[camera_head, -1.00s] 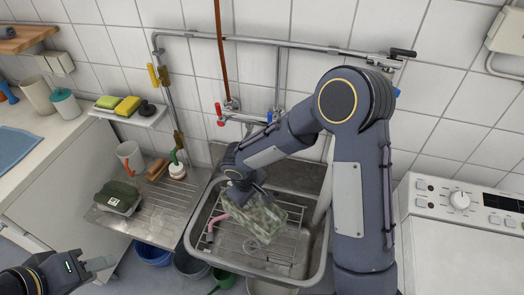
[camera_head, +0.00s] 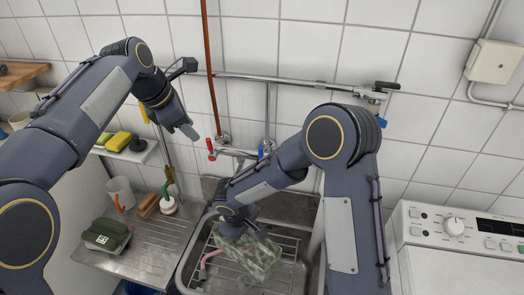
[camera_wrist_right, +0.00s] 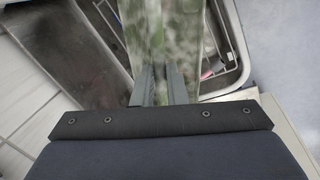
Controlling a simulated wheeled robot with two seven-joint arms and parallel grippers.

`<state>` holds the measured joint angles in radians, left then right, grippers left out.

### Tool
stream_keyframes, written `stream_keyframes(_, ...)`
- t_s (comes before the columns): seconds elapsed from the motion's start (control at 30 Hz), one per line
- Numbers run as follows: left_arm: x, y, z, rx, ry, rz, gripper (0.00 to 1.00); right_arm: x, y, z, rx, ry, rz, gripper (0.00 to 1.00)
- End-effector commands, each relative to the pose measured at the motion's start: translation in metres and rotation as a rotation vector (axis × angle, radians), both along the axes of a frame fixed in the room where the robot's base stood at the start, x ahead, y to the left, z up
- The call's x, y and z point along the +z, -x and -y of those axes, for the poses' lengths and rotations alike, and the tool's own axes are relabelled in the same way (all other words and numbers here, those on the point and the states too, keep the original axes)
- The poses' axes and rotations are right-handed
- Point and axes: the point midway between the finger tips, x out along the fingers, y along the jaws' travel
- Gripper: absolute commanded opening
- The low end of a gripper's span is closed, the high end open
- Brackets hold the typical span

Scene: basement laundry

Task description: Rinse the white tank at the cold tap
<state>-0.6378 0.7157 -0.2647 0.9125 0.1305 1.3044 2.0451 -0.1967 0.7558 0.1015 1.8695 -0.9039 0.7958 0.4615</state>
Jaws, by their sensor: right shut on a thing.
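The tank (camera_head: 262,256), pale and translucent with mottled green staining, is tilted over the sink (camera_head: 190,262) and its wire rack. My right gripper (camera_head: 238,232) is shut on it from above. In the right wrist view the tank (camera_wrist_right: 158,35) shows between the fingers of my right gripper (camera_wrist_right: 159,88). The tap (camera_head: 236,153) on the wall has a red handle (camera_head: 209,146) at left and a blue handle (camera_head: 265,148) at right. No water shows. My left gripper (camera_head: 187,131) hangs left of and above the red handle, apart from it; its finger gap is unclear.
The drainboard (camera_head: 150,252) holds a dark green item (camera_head: 106,236), a mug (camera_head: 121,193) and brushes. A shelf above carries sponges (camera_head: 119,142). A pipe (camera_head: 290,80) runs along the wall. A white washing machine (camera_head: 450,250) stands right. A pink thing (camera_head: 210,257) lies in the sink.

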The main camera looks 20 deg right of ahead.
Motion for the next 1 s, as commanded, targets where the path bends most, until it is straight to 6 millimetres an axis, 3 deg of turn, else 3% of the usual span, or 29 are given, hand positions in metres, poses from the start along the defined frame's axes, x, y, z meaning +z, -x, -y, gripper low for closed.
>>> stream_keyframes(0.03,-0.007,-0.003,0.03,0.036,-0.006,-0.023,0.36,0.0,0.0,0.0,0.0,0.0,0.001,0.0)
stream_keyframes(0.1,-0.014,-0.004,0.063,0.1,-0.004,-0.053,0.36,0.0,0.0,0.0,0.0,0.0,0.001,0.0)
stream_keyframes(0.3,-0.031,0.003,0.129,0.226,-0.003,-0.103,0.36,0.0,0.0,0.0,0.0,0.0,0.001,0.0)
stream_keyframes(0.4,-0.035,0.006,0.144,0.258,-0.003,-0.114,0.36,0.0,0.0,0.0,0.0,0.0,0.001,0.0)
stream_keyframes(0.57,-0.045,0.007,0.155,0.276,-0.002,-0.122,0.36,0.0,0.0,0.0,0.0,0.0,0.001,0.0)
stream_keyframes(1.0,-0.12,-0.01,0.181,0.276,-0.001,-0.123,0.36,0.0,0.0,0.0,0.0,0.0,0.001,0.0)
